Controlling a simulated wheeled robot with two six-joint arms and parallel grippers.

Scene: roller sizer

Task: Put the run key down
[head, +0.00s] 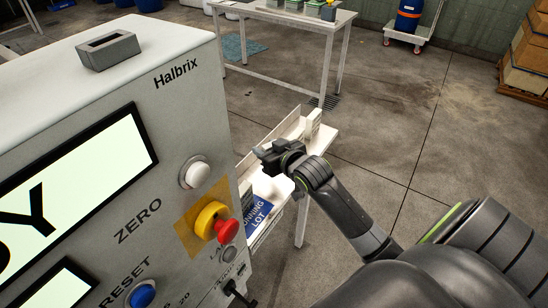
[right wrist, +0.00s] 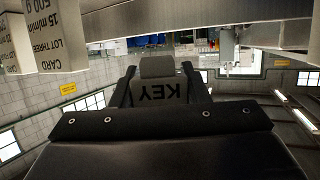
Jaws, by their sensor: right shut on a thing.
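My right gripper (head: 270,157) is shut on the run key, beside the right side of the machine and over the white side shelf. In the right wrist view, the key (right wrist: 167,90) is a dark grey tag marked KEY, upside down, between the two fingers. In the head view the key is small and mostly hidden by the gripper. A grey block with a slot (head: 121,53) sits on the machine's top; its slot looks empty. My left gripper is not in view.
The grey Halbrix machine (head: 172,110) fills the left, with a red and yellow knob (head: 228,231) and a blue button (head: 142,295). A blue sign (head: 259,212) stands by the white side shelf (head: 323,138).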

